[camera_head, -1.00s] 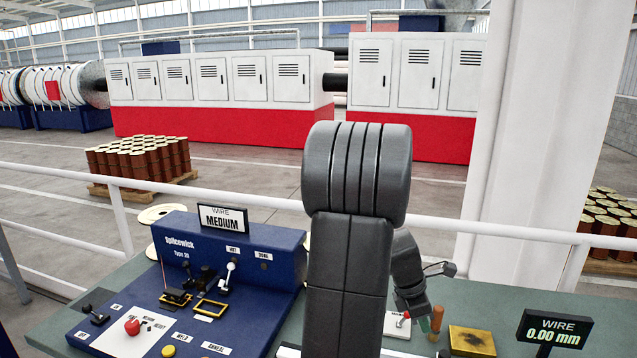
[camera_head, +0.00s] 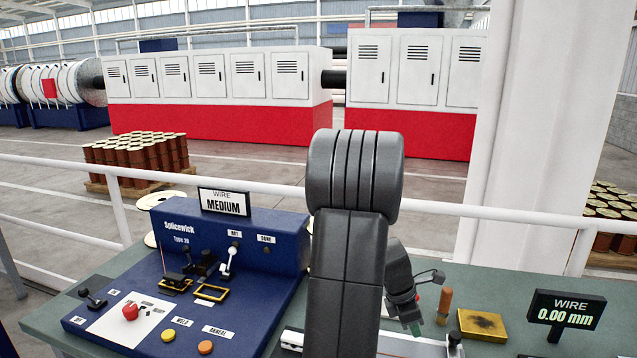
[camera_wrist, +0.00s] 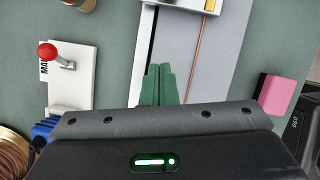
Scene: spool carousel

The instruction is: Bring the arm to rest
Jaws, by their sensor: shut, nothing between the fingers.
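My gripper (camera_wrist: 158,84) is shut and empty in the wrist view, its two green fingers together. They show over a grey-white rail-like fixture (camera_wrist: 200,62) on the bench, with a copper-coloured wire line along it. I cannot tell whether the fingers touch it. In the head view my gripper (camera_head: 413,328) shows small at the lower right of my arm, pointing down over the green bench (camera_head: 480,285). My upright arm hides the middle of the bench.
A blue Splicewick machine (camera_head: 225,245) with levers and buttons stands left on the bench. A wire gauge display (camera_head: 566,313) and a yellow block (camera_head: 482,325) are on the right. The wrist view shows a red-knobbed lever (camera_wrist: 48,52) and a pink block (camera_wrist: 274,95). A white railing (camera_head: 270,188) runs behind.

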